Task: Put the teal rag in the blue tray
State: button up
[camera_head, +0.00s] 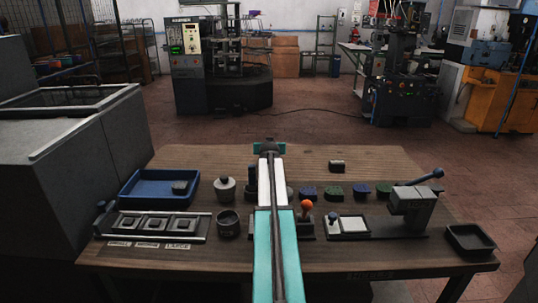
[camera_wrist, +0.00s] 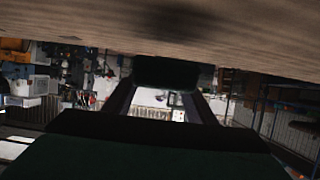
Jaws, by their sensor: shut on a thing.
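My gripper (camera_wrist: 165,88) is seen in the wrist view, its two fingers closing in on a dark, block-like thing (camera_wrist: 165,70). The thing is too dark to tell its colour, so I cannot tell whether it is the teal rag. The blue tray (camera_head: 131,193) sits at the back left of the table, to the left of my arm. A small dark grey-green piece (camera_head: 180,187) lies in its right part. No clearly teal rag shows on the table.
On the wooden table (camera_head: 220,158), a lidded pot (camera_head: 224,188) and a dark cup (camera_head: 228,223) stand between tray and arm. Several dark green and blue pads (camera_head: 333,192) lie right of the arm. A lever press (camera_head: 411,205) and a black tray (camera_head: 468,240) are farther right.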

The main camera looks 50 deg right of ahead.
jog(key=shift+f, duration=1.85)
jog(key=shift+f, duration=0.2)
jog(key=o, duration=1.1)
jog(key=shift+c, duration=0.2)
jog(key=shift+r, duration=0.15)
jog(key=shift+r, duration=0.15)
jog(key=shift+v, duration=6)
